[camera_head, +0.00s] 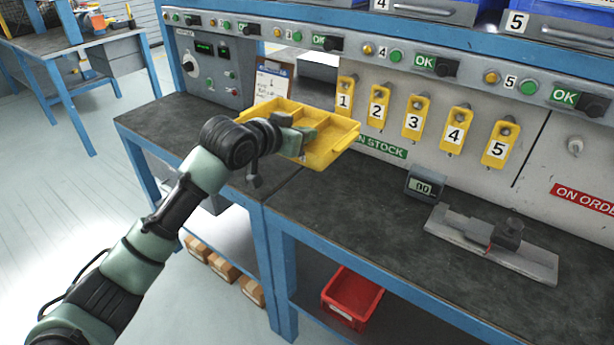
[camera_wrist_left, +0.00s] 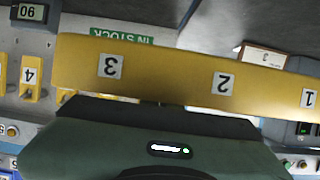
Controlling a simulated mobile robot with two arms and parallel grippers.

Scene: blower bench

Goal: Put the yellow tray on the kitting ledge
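The yellow tray (camera_head: 325,149) has several compartments and is held in the air over the bench, in front of the back panel, slightly tilted in the head view. My left gripper (camera_head: 299,138) is at the tray's near side and appears shut on its wall; the fingertips are mostly hidden. In the left wrist view the tray's wall (camera_wrist_left: 165,72) shows labels 1, 2 and 3 upside down, right against the gripper. No surface is marked as the kitting ledge, and I cannot tell which one it is. My right gripper is not in view.
The dark bench top (camera_head: 345,215) is clear below the tray. A small display (camera_head: 425,185) and a grey fixture (camera_head: 492,243) stand to the right. Yellow numbered tags (camera_head: 413,118) hang on the panel; a clipboard (camera_head: 272,80) stands behind the tray. A red bin (camera_head: 352,298) is below.

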